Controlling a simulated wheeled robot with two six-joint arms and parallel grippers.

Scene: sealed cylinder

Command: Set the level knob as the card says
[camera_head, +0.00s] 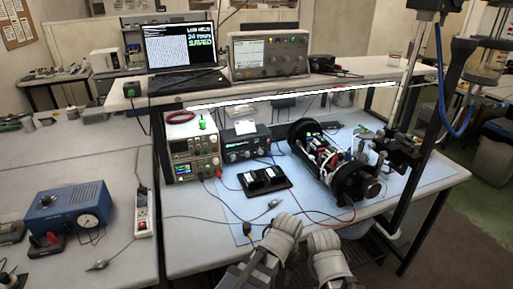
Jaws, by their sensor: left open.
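A small white card (245,127) stands on a black box with knobs (247,147); its writing is too small to read. The box sits at the back of the blue mat. Which of its small knobs is the level knob, and where it points, I cannot tell. My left gripper (277,238) is open, low in the middle at the front of the bench, well in front of the box and apart from it. My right gripper (328,252) is beside it on the right; its jaws are not clear. I see nothing held in either.
A black tray (264,180) with white pieces lies before the box. An open cylinder with electronics (335,160) lies to the right. A bench instrument (192,148) with a green lamp stands to the left. Thin cables cross the blue mat (215,205).

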